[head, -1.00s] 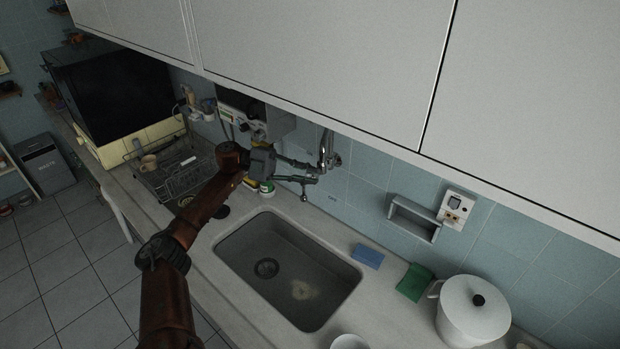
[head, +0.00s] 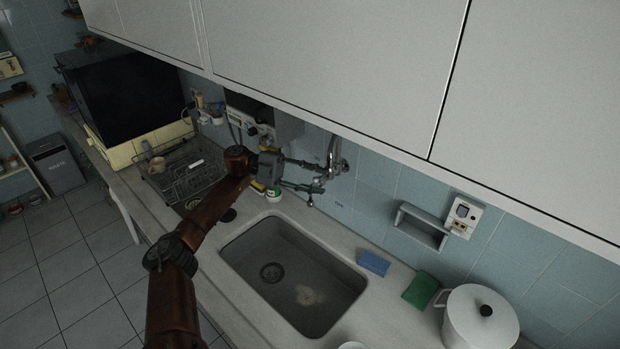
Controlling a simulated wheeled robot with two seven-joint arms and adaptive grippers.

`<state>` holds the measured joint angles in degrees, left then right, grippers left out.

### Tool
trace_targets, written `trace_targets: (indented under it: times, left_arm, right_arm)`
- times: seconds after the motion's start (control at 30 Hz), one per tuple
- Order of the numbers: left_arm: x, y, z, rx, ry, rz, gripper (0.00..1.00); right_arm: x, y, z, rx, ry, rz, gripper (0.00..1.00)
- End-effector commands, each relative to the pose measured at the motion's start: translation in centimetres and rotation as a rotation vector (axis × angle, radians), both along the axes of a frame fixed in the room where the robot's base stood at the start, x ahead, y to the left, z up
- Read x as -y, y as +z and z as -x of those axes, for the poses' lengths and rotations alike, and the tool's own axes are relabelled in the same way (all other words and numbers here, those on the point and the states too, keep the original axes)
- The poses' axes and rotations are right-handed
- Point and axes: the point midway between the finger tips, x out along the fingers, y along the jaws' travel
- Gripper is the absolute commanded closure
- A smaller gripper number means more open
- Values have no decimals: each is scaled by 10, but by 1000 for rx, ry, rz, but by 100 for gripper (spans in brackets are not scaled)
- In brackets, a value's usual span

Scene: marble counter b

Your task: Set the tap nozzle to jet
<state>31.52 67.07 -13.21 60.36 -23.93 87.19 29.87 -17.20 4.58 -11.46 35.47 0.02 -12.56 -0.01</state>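The chrome tap (head: 336,160) is mounted on the blue tiled wall above the back edge of the sink (head: 262,297). Its lower end and nozzle are small and partly hidden by my gripper, so the nozzle's setting cannot be read. My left gripper (head: 322,178) reaches in from the left at the tap's lower end. Its two fingers are spread apart, one above the other, with their tips beside the tap. I cannot tell whether they touch it. My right gripper is not in view.
White cupboards (head: 330,65) overhang the tap. A dish rack (head: 183,170) stands left of the sink. A blue sponge (head: 373,263), a green sponge (head: 421,289) and a white pot (head: 480,318) are to the right. A grey wall holder (head: 420,228) is right of the tap.

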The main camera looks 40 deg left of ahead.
Motion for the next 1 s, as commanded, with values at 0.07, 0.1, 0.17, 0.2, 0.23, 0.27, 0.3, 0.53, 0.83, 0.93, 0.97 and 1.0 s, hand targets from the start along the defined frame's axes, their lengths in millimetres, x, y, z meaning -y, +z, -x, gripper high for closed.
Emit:
trace_targets:
  times: [0.07, 0.1, 0.17, 0.2, 0.23, 0.27, 0.3, 0.53, 0.83, 0.93, 0.97, 1.0]
  left_arm:
    - [-6, 0, 1, -1, 3, 0, 69]
    - [-10, 0, 2, -1, 4, -1, 69]
    - [-19, 0, 4, -3, 5, -2, 69]
    - [-27, 0, 7, -2, 5, -2, 69]
    - [-33, 0, 8, 0, 6, -2, 69]
    - [-40, 1, 10, 0, 6, -2, 69]
    - [-49, 1, 12, 0, 6, -1, 69]
    - [-90, 1, 25, 0, 4, 0, 69]
    - [-112, 0, 31, 0, 1, 0, 69]
    - [-114, 1, 32, 1, -1, 0, 69]
    - [-114, 0, 33, 1, -1, 0, 69]
    - [-114, 0, 33, 1, -1, 0, 69]
  right_arm:
    - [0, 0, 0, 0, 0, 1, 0]
    - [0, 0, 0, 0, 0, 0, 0]
    - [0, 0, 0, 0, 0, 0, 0]
    - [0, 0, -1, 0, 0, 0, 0]
    - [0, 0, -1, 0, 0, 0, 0]
    - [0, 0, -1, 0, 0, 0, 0]
    - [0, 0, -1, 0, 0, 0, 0]
    - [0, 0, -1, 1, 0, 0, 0]
    - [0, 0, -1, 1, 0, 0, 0]
    - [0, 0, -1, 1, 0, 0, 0]
    - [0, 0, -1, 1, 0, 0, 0]
    - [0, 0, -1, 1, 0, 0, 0]
